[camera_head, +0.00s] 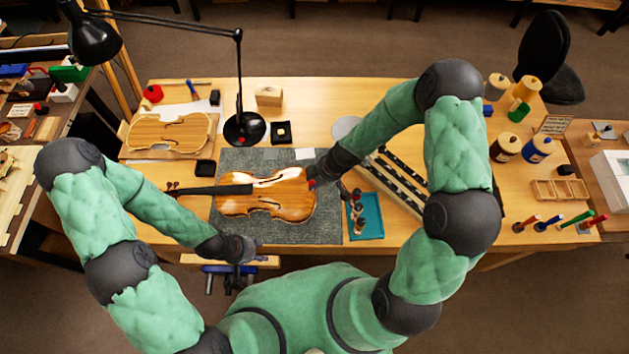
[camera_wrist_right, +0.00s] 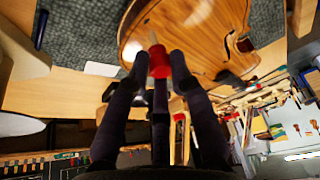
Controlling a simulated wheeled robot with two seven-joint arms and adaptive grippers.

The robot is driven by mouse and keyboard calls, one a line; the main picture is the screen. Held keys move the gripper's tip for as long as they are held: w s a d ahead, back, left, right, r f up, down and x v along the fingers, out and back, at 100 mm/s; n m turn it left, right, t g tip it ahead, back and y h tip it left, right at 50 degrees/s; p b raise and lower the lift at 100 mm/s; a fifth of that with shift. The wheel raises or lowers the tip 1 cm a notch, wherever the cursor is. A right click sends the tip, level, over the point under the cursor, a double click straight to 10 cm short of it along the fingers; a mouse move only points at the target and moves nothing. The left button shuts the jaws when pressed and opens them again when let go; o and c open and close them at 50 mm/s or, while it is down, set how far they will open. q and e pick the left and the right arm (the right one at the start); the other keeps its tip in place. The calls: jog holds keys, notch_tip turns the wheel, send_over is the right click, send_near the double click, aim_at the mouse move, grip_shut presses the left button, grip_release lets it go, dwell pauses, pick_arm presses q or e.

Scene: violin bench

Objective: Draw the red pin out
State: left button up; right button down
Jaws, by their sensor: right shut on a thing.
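The red pin (camera_wrist_right: 159,62) is between the fingertips of my right gripper (camera_wrist_right: 158,66) in the right wrist view. Its pale tip points at the violin's rounded end; I cannot tell whether the tip is inside the body. The violin (camera_head: 290,200) lies flat on a grey mat (camera_head: 235,162), its dark neck to the left. In the head view my right gripper (camera_head: 318,180) is at the violin's right end, with a small bit of red showing there. My left gripper (camera_head: 240,249) is at the bench's front edge, below the violin and apart from it; its fingers are unclear.
A teal tray (camera_head: 372,230) with small dark items is just right of the violin. A desk lamp (camera_head: 244,128) stands behind the mat. A second violin body (camera_head: 168,133) lies back left. Jars (camera_head: 506,147) stand at the right.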

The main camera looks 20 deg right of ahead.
pick_arm(q)
jog(key=shift+r, duration=0.15)
pick_arm(e)
jog(key=shift+r, duration=0.15)
jog(key=shift+r+p, duration=3.2)
jog(key=shift+r, duration=0.2)
pick_arm(q)
notch_tip(320, 180, up, 6)
